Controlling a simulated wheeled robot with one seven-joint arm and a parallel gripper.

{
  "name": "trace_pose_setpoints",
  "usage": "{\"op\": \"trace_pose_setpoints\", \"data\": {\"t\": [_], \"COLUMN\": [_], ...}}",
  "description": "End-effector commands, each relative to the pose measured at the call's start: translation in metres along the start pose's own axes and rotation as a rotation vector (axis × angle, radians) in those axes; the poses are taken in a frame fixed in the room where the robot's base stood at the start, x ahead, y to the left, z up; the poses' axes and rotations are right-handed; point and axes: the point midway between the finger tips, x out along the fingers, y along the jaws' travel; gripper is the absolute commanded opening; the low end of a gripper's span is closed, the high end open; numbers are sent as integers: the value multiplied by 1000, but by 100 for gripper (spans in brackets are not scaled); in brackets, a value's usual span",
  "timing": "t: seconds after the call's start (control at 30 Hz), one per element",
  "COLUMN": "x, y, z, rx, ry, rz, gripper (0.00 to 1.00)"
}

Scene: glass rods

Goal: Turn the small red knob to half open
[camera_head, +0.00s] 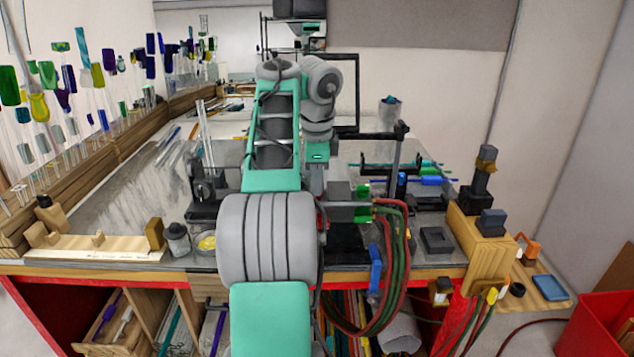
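My arm stands in the middle of the head view and reaches over the workbench (110,215). Its wrist points down behind the forearm, and my gripper is small and mostly hidden there, so I cannot see its fingers or whether they hold anything. Just right of the wrist is a grey burner-like fitting (341,212) with green parts (363,191). Red and green hoses (396,215) run from it down over the bench front. A small red patch shows at the fitting's left, beside my arm; I cannot tell whether it is the small red knob. No knob setting is readable.
A black stand (390,160) rises behind the fitting. A wooden block (482,240) with dark holders is at the right. A grey jar (177,239) and yellow-filled dish (206,243) stand left of my arm. The left bench surface is mostly clear.

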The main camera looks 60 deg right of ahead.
Motion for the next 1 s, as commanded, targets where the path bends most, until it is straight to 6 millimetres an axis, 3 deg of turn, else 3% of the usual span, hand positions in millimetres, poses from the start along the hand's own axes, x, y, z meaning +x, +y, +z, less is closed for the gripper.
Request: {"op": "trace_pose_setpoints", "data": {"t": [0.13,0.7,1.0], "x": [0,0,1], "y": [0,0,0], "z": [0,0,0], "rx": [0,-13,-133], "ry": [0,0,0], "rz": [0,0,0], "gripper": [0,0,0]}}
